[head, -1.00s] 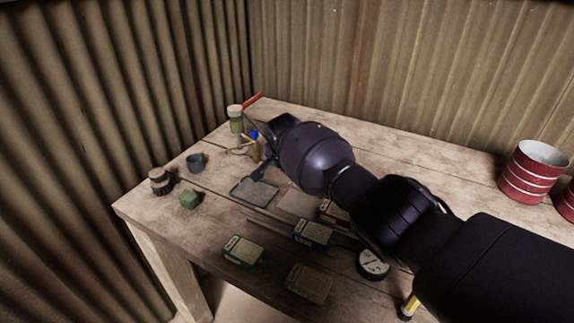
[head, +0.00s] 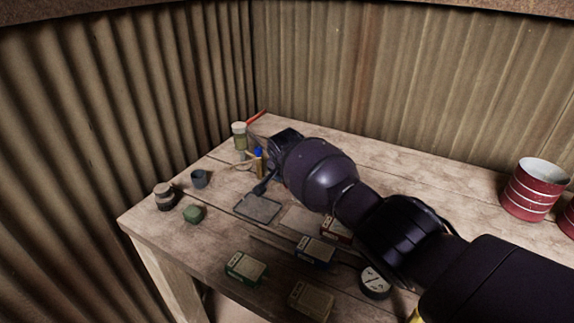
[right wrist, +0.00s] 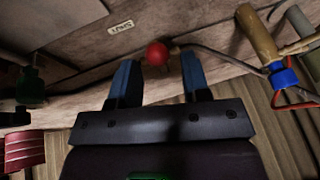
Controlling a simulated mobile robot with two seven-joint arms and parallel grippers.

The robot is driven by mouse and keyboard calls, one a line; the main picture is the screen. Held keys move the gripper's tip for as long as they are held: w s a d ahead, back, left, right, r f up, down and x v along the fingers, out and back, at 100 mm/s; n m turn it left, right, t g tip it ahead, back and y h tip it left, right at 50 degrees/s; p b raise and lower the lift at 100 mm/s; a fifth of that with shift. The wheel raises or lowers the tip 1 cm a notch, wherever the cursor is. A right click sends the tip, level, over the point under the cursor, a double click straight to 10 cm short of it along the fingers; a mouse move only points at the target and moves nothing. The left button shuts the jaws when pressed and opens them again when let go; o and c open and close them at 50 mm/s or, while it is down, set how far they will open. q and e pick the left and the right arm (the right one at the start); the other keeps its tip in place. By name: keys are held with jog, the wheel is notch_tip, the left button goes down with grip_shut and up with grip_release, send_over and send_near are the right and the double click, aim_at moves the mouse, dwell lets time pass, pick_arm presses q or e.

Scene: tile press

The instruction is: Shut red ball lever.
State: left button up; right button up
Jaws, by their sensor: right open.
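The red ball (right wrist: 157,53) shows in the right wrist view, on the end of a thin bent metal rod (right wrist: 215,52) that runs off to the right. My right gripper (right wrist: 159,64) is open, with its two blue fingers on either side of the ball. The ball sits at about fingertip level, and I see a gap on both sides. In the head view my right arm reaches in from the right to the table's far left part, and it hides the ball. My left gripper is not in view.
A small label (right wrist: 120,26) lies near the ball. A wooden handle (right wrist: 258,35) with a blue collar stands close on the right. Corrugated walls close the back and left.

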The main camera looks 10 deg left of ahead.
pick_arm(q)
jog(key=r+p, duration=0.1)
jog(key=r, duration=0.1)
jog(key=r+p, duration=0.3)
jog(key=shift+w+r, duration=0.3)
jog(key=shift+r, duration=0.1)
pick_arm(e)
jog(key=v, duration=0.9)
jog(key=shift+r, duration=0.2)
jog(key=shift+s, duration=0.15)
